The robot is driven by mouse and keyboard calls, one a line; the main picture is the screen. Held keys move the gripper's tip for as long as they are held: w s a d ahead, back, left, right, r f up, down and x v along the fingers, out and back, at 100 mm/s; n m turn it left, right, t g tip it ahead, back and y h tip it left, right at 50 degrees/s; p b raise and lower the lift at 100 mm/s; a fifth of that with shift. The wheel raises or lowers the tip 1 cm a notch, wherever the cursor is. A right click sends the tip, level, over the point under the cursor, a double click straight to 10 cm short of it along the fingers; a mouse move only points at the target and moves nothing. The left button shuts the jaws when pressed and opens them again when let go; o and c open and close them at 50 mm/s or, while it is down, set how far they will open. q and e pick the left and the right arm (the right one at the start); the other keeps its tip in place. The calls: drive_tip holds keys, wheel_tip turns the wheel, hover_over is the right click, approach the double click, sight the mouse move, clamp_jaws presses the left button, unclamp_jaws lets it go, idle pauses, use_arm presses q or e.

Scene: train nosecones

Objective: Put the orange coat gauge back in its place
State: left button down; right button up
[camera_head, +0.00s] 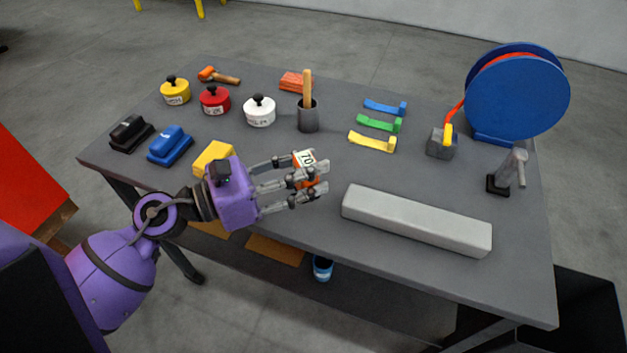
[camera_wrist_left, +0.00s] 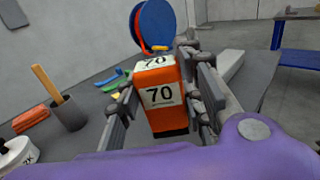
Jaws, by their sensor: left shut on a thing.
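The orange coat gauge (camera_head: 305,174) has a white label reading 70 and a dark bottom end. My left gripper (camera_head: 312,180) is shut on it, over the front middle part of the table. In the left wrist view the gauge (camera_wrist_left: 160,95) stands roughly upright between the two fingers of my left gripper (camera_wrist_left: 165,108). The fingers hide its sides. I cannot tell whether its bottom touches the table. My right gripper is not in view.
On the grey table (camera_head: 270,155), a long grey block (camera_head: 415,220) lies right of the gripper. A yellow block (camera_head: 214,157) is beside the wrist. Behind stand a brush cup (camera_head: 308,117), a white pot (camera_head: 260,112), coloured holders (camera_head: 378,123) and a blue reel (camera_head: 518,95).

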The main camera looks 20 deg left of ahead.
sight(313, 183)
use_arm(q)
drive_tip(key=shift+w+d+f, duration=0.25)
drive_tip(key=shift+w+f, duration=0.55)
drive_tip(key=shift+f, duration=0.25)
drive_tip(key=f, duration=0.3)
drive_tip(key=shift+w+d+f+b, duration=0.1)
drive_tip(key=shift+w+f+b, duration=0.15)
drive_tip(key=shift+w+b, duration=0.1)
drive_tip(key=shift+s+f, duration=0.1)
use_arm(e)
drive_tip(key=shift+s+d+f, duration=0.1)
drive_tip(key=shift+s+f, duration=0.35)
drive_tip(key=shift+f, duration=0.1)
use_arm(q)
drive_tip(key=shift+f, duration=0.15)
drive_tip(key=c, duration=1.2)
unclamp_jaws()
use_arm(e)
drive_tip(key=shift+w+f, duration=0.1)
